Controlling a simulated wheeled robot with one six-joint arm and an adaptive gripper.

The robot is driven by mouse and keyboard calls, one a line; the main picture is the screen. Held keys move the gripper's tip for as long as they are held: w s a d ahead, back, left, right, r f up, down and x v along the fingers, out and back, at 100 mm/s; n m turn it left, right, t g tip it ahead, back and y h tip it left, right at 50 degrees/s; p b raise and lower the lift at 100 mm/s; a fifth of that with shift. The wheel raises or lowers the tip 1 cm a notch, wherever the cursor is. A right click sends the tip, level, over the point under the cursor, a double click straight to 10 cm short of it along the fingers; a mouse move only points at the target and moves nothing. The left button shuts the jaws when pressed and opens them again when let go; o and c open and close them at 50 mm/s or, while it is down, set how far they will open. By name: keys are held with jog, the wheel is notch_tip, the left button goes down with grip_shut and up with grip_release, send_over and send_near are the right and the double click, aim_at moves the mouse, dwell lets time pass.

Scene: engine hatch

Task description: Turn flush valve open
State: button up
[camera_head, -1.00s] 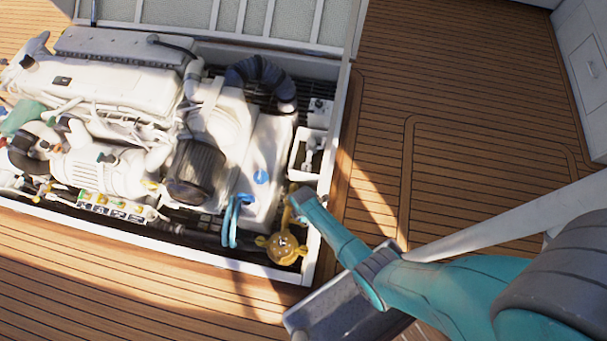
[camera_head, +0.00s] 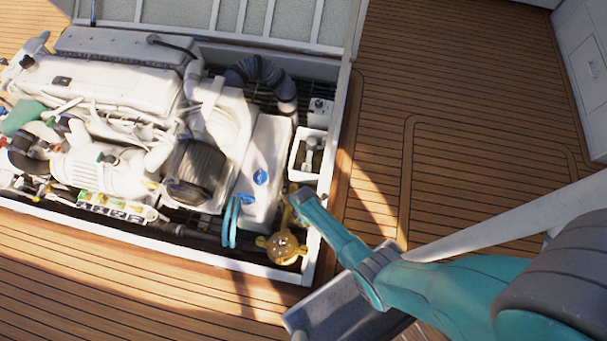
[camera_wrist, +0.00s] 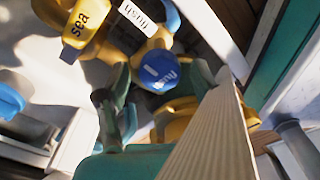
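The brass-yellow valve assembly (camera_head: 282,246) sits in the front right corner of the engine hatch.
The white engine (camera_head: 110,85) fills the hatch to the left. Blue hoops (camera_head: 232,220) stand just left of the valve. A white box (camera_head: 307,152) lies behind it. The white hatch rim (camera_head: 322,240) is close on the right. The wooden deck beyond is clear.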

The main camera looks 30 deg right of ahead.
notch_tip(320, 180, up, 12)
dwell(0.8)
dwell(0.5)
